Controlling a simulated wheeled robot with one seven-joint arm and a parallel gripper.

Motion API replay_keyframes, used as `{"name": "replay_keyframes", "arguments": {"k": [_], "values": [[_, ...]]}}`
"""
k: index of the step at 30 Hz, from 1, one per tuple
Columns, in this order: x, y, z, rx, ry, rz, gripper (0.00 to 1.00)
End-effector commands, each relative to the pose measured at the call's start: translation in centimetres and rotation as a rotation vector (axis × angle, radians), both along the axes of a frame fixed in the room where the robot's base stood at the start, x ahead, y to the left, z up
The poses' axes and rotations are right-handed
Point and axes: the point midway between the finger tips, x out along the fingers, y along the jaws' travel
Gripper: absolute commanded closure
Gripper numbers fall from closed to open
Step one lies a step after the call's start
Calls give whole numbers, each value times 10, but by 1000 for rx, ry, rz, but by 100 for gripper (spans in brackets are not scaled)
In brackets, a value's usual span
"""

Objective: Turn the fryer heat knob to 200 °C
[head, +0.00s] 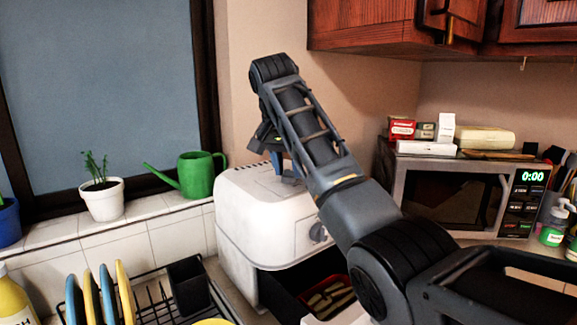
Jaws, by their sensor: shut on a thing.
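The white fryer (250,215) stands on the counter in the middle of the head view. A round grey knob (318,233) shows on its front, and my gripper is away from this one. My gripper (277,165) points down at the fryer's top, seen from behind my arm. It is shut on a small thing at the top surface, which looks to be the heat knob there. The fingertips, the held knob and any temperature marks are mostly hidden or too small to read.
The fryer's dark drawer (282,292) is pulled out with food inside. A microwave (455,195) stands at right with boxes on top. A green watering can (196,174) and potted plant (103,200) are on the sill. A dish rack (158,300) is at front left.

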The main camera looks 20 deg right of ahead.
Motion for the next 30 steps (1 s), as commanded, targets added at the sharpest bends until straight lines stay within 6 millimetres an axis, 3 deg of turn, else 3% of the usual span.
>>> {"name": "replay_keyframes", "arguments": {"k": [15, 30], "values": [[2, 1, 1, 0, 2, -438, 94], [2, 1, 0, 0, 2, -607, 94]]}}
